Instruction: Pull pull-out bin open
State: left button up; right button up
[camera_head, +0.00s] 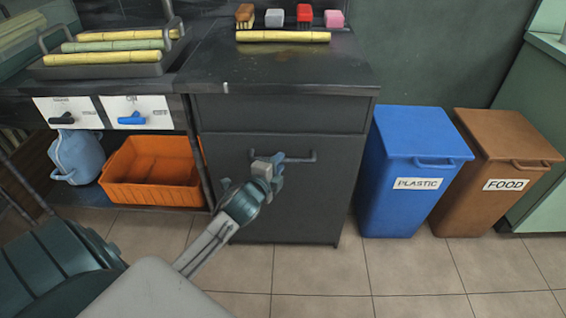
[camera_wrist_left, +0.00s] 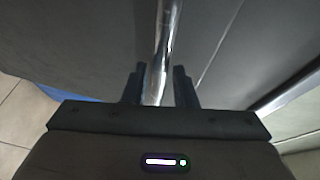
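The pull-out bin (camera_head: 285,205) is a dark grey cabinet front under the counter, flush with the cabinet. Its horizontal bar handle (camera_head: 300,157) is near its top. My left gripper (camera_head: 267,167) is at the left part of this handle. In the left wrist view, the shiny handle bar (camera_wrist_left: 161,50) runs between the two dark fingers of my left gripper (camera_wrist_left: 160,88), which sit close on both sides of it. The inside of the bin is hidden. My right gripper is not in view.
A blue plastic bin (camera_head: 400,200) and a brown food bin (camera_head: 480,195) stand right of the cabinet. An orange crate (camera_head: 150,190) and a blue jug (camera_head: 77,158) are on the lower shelf at left. The tiled floor (camera_head: 320,275) before the cabinet is clear.

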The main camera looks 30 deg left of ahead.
pick_arm(q)
jog(key=shift+x, duration=1.35)
jog(key=shift+c, duration=0.5)
grip_shut()
